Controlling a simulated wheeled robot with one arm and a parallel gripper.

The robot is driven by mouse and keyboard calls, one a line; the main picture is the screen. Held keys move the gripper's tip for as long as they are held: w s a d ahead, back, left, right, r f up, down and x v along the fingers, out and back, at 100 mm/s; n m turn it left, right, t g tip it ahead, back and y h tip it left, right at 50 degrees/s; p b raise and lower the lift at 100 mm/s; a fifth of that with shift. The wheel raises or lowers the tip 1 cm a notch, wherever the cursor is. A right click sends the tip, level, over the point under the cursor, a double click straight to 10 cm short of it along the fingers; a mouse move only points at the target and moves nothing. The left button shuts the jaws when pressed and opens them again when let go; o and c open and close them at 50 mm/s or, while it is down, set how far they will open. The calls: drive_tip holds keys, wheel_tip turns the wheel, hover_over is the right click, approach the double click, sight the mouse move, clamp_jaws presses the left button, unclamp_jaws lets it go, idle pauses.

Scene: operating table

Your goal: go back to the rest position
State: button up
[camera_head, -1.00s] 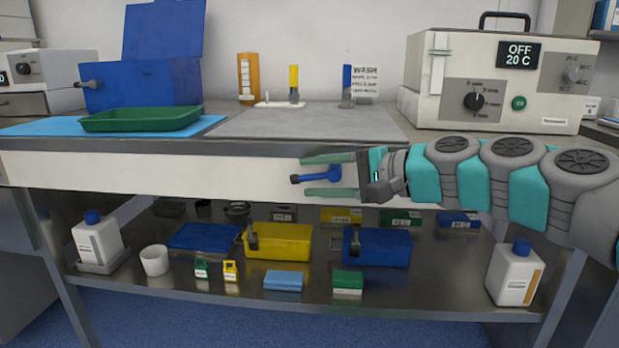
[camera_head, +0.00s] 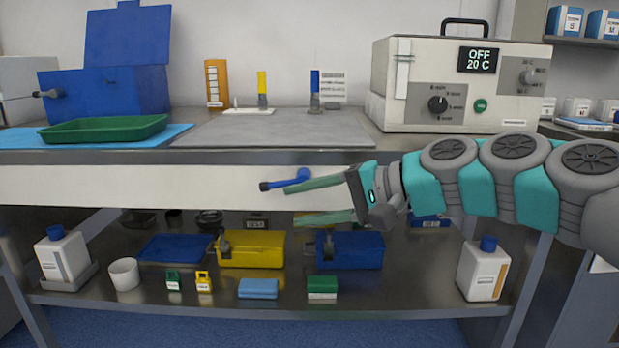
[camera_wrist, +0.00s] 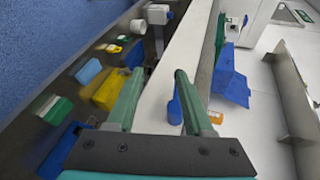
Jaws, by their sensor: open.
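My gripper (camera_head: 293,204) is open and empty in front of the white front panel (camera_head: 130,187) below the tabletop, its green fingers pointing left. A blue handle (camera_head: 288,180) with a dark end sits at that panel, beside the tip of the upper finger. In the wrist view the open gripper (camera_wrist: 158,72) has the blue handle (camera_wrist: 174,110) near its right finger, on the inner side. I cannot tell whether they touch.
Above are the tabletop (camera_head: 270,130) with a green tray (camera_head: 105,129), a blue box (camera_head: 110,92) and a white device (camera_head: 440,80). The lower shelf (camera_head: 400,292) holds a yellow box (camera_head: 250,249), a blue box (camera_head: 350,251) and white bottles (camera_head: 484,270).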

drive_tip(key=s+d+f+n+g+h+p, duration=0.1)
drive_tip(key=s+d+f+n+g+h, duration=0.15)
drive_tip(key=s+f+h, duration=0.5)
drive_tip(key=s+d+f+n+g+h+p, duration=0.2)
drive_tip(key=s+d+f, duration=0.1)
drive_tip(key=s+f, duration=0.85)
drive_tip(key=s+d+f+g+h, duration=0.2)
drive_tip(key=s+d+f+h, duration=0.1)
drive_tip(key=s+d+f, duration=0.3)
drive_tip(key=s+d, duration=0.2)
drive_tip(key=d, duration=0.1)
drive_tip(key=shift+s+p, duration=0.3)
drive_tip(key=shift+s, duration=0.05)
